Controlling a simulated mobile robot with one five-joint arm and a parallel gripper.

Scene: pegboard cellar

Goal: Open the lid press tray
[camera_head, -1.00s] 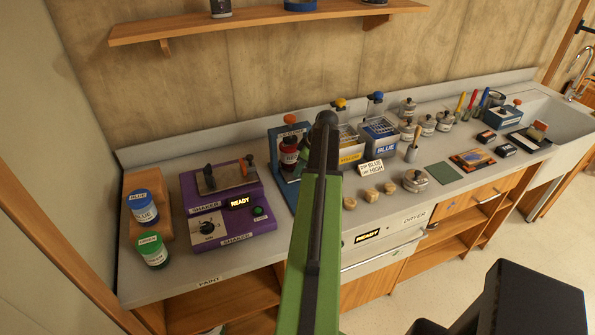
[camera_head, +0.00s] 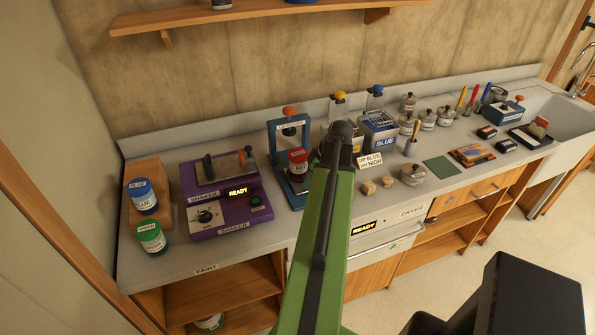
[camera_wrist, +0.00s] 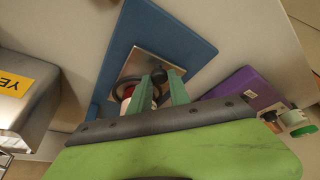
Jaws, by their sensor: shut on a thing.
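The blue lid press (camera_head: 274,150) stands on the counter, an orange knob on top. Its tray, a metal plate (camera_wrist: 145,62) in the wrist view, carries a can with a red lid (camera_head: 298,160). The can stands in front of the press frame, clear of the press head; in the wrist view it is partly hidden behind my fingers. My gripper (camera_wrist: 160,90) is shut on the tray's dark handle (camera_wrist: 159,75) at the plate's edge. In the head view my arm hides the gripper and handle.
The purple shaker (camera_head: 225,200) stands left of the press. Blue (camera_head: 144,200) and green (camera_head: 151,238) cans are at the far left. The blue dip tank (camera_head: 379,130), wooden knobs and a metal pot (camera_head: 413,176) are on the right.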

